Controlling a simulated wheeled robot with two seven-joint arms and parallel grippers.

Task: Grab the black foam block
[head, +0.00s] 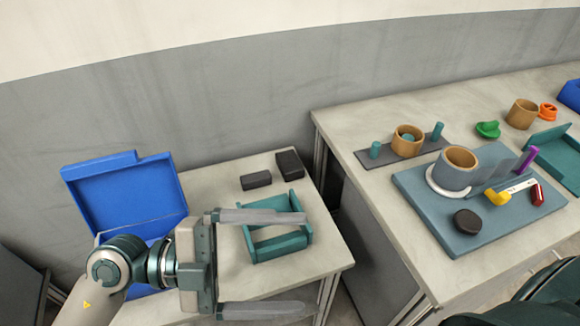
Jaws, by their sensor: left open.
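Two dark blocks lie near the back of the small left table. One is a low charcoal block (256,180); the other is a taller, darker black block (290,164) to its right, near the back corner. I cannot tell by texture which is foam. My left gripper (304,262) is open and empty, its two fingers pointing right. It is nearer the camera than both blocks and apart from them. My right gripper is not in view.
A teal open frame (280,243) stands on the left table (205,185), beyond my left fingers. A blue open box (125,195) stands at left. The right table (350,122) holds a blue-grey board (480,235) with a cup (457,172) and several small parts.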

